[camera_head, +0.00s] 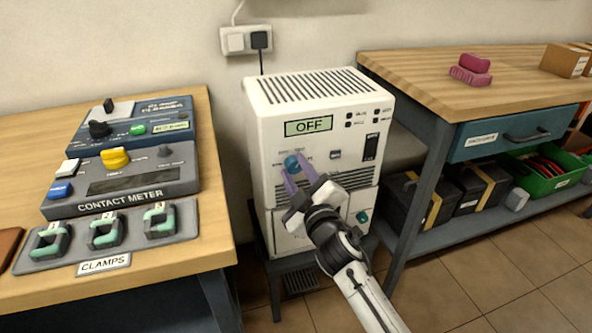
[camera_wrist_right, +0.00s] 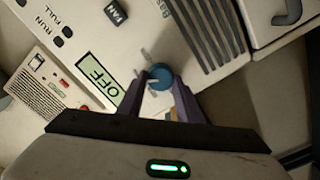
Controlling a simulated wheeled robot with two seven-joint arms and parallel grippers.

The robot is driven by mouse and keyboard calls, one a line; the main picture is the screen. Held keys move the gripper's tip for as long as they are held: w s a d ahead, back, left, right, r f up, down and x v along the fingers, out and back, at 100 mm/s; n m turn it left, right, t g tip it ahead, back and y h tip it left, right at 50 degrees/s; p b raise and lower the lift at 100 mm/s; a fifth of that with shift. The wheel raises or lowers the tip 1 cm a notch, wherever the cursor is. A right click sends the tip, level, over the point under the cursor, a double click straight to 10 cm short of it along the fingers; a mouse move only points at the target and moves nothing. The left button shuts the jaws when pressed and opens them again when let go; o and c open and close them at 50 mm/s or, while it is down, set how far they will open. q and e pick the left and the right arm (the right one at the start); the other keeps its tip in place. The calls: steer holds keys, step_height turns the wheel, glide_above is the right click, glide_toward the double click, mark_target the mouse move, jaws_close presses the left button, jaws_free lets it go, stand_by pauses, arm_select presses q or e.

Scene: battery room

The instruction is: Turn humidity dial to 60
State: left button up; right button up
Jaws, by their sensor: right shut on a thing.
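A white box-shaped unit (camera_head: 284,128) stands between two tables, with a display (camera_head: 309,126) that reads OFF. Below the display is a round blue dial (camera_head: 292,161). My right gripper (camera_head: 294,172) reaches the front of the unit, its purple fingers on either side of the dial and shut on it. In the right wrist view the blue dial (camera_wrist_right: 159,76) sits between the fingertips, and the display (camera_wrist_right: 97,80) shows OFF again. The dial's scale marks are too small to read. My left gripper is not in view.
A contact meter (camera_head: 122,184) and a clamps tray (camera_head: 107,241) lie on the left table. The right table (camera_head: 420,77) has a drawer, with black cases (camera_head: 483,186) and a green bin (camera_head: 545,180) on the shelf below. A plug (camera_head: 259,40) is in the wall socket.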

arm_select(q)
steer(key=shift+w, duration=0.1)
arm_select(e)
steer(key=shift+f, duration=0.1)
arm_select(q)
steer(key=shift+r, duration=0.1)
arm_select(e)
steer(key=o, duration=1)
steer(key=shift+o, duration=0.2)
steer(key=shift+s, duration=0.1)
steer(key=shift+s+d, duration=0.15)
steer(key=shift+s, duration=0.15)
arm_select(q)
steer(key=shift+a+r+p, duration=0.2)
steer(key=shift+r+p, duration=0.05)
steer(key=shift+p, duration=1)
arm_select(e)
steer(key=v, duration=0.9)
steer(key=shift+s, duration=0.2)
steer(key=shift+d, duration=0.1)
